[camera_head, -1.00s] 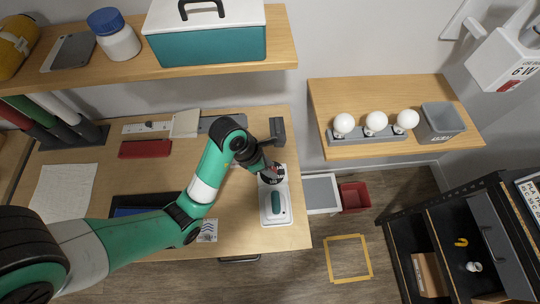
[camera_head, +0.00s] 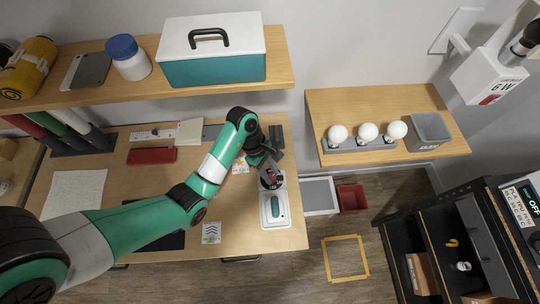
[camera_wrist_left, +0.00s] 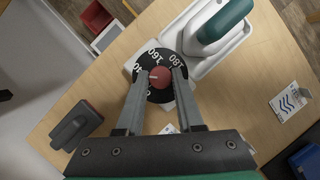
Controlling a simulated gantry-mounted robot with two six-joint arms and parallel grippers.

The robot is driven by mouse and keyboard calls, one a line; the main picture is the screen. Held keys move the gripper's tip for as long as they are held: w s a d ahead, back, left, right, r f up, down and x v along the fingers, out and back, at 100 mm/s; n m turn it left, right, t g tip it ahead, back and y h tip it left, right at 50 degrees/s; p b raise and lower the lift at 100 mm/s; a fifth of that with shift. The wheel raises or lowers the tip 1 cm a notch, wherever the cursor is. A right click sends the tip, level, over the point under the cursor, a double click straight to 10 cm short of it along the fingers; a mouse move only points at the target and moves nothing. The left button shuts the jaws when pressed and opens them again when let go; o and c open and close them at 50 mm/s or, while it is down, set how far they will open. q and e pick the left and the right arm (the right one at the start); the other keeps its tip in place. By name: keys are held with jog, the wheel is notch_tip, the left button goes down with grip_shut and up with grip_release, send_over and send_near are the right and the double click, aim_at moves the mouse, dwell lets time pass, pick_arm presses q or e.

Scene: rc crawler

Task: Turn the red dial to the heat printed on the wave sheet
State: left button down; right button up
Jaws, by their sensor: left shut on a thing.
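The red dial (camera_wrist_left: 160,78) is a round knob on a black scale with white numbers; 160 and 180 are readable. It sits at the end of a white base (camera_head: 264,222) holding a teal-handled iron (camera_head: 276,206). My left gripper (camera_wrist_left: 158,86) has its two fingers on either side of the red knob, shut on it. In the head view my left gripper (camera_head: 268,172) covers part of the dial. A white sheet with blue wave-like chevrons (camera_head: 211,233) lies left of the base and also shows in the wrist view (camera_wrist_left: 289,103); its print is too small to read.
A dark grey block (camera_head: 277,137) stands behind the dial. A small card (camera_head: 240,163) lies beside my wrist. A red case (camera_head: 152,155) and a blank-looking paper (camera_head: 75,194) lie further left. The desk's right edge is close to the base.

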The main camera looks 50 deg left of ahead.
pick_arm(q)
jog(key=m+g, duration=0.1)
jog(key=m, duration=0.1)
jog(key=m+g, duration=0.1)
jog(key=m, duration=0.2)
jog(key=shift+w+m, duration=0.2)
jog(key=shift+m, duration=0.1)
jog(key=shift+m+g+p, duration=0.4)
jog(key=shift+m+g, duration=0.4)
jog(key=shift+m, duration=1)
jog(key=c, duration=0.5)
grip_release()
jog(key=shift+c, duration=0.2)
jog(key=shift+r, duration=0.1)
